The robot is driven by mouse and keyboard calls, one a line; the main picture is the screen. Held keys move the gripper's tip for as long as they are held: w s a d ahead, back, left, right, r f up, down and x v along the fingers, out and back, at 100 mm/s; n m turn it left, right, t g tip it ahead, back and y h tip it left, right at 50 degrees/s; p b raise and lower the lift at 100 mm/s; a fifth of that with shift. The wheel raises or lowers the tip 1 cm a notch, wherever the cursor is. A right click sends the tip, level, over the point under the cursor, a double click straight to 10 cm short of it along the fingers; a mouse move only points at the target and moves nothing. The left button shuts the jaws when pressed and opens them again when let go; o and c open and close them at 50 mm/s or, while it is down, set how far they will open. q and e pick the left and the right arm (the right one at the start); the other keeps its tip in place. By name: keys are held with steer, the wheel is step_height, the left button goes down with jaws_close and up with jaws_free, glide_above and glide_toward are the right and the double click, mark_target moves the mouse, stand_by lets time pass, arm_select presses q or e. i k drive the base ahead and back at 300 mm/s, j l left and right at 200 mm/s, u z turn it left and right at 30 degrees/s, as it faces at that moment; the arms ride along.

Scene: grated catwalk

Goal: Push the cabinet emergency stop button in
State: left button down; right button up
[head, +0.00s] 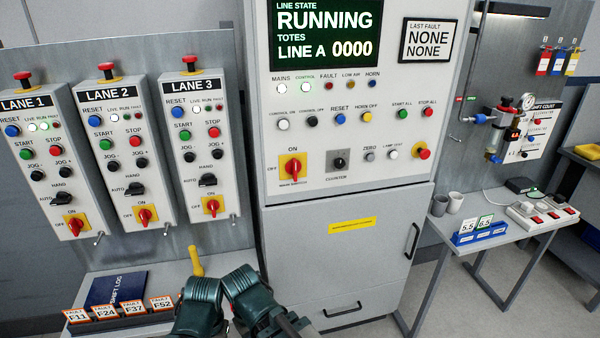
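The cabinet emergency stop button (422,153) is a red mushroom head on a yellow surround. It sits at the lower right of the grey cabinet's sloped panel (375,172), below the red STOP ALL button (428,112). Whether it is in or out is too small to tell. Nothing touches or covers it. Dark green links of my arms show at the bottom centre, well below and left of the button. I see no fingertips of either gripper.
Lane boxes 1, 2 and 3 at left each have a red mushroom button on top, such as lane 3's (190,62). A red rotary main switch (293,167) is on the cabinet panel. A side table (470,250) stands right; a low shelf with fault cards (133,310) lies left.

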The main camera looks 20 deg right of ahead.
mark_target(425, 154)
steer(key=z, duration=1.45)
